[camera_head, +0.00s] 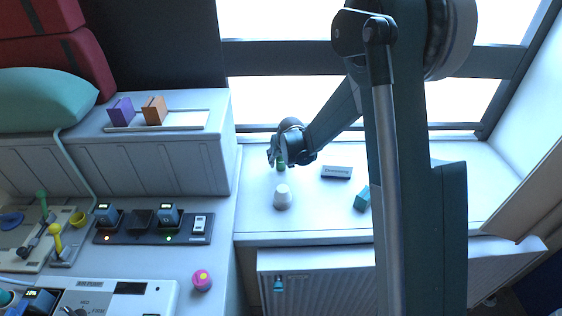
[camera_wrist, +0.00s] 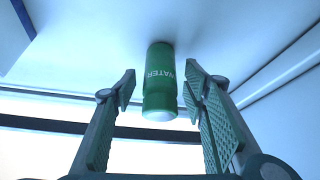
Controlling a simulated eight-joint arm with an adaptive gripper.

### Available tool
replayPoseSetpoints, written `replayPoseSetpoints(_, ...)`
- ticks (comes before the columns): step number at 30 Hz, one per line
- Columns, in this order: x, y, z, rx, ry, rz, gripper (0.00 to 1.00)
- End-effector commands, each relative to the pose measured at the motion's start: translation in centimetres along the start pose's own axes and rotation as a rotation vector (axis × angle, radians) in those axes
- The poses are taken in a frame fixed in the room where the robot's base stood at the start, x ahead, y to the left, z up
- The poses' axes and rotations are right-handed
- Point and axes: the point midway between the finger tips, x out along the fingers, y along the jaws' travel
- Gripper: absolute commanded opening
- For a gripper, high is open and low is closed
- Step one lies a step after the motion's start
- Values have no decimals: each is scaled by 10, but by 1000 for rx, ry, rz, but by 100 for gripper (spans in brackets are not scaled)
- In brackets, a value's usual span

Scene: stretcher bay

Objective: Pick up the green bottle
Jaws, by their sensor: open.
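The green bottle (camera_wrist: 160,85) is in the middle of the wrist view, with white lettering on its side and a pale end facing the camera. My gripper (camera_wrist: 160,88) is open, with one green ridged finger on each side of the bottle. There is a gap on the left; the right finger is close, and I cannot tell whether it touches. In the head view the bottle (camera_head: 281,163) shows as a small green patch on the white sill, partly hidden by my gripper (camera_head: 275,157).
A white cup-like object (camera_head: 282,197) stands in front of the bottle. A dark labelled block (camera_head: 336,172) and a teal block (camera_head: 362,198) lie to the right. The window frame (camera_head: 300,129) is behind. A raised white cabinet (camera_head: 170,160) stands to the left.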

Motion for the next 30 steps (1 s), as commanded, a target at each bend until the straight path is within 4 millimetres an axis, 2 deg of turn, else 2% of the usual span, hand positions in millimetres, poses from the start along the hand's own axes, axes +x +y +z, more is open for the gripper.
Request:
replayPoseSetpoints(9, 0, 0, 0, 0, 0, 0, 43)
replayPoseSetpoints(15, 0, 0, 0, 0, 0, 0, 17)
replayPoseSetpoints(17, 0, 0, 0, 0, 0, 0, 12)
replayPoseSetpoints(30, -5, 0, -3, 0, 0, 0, 12)
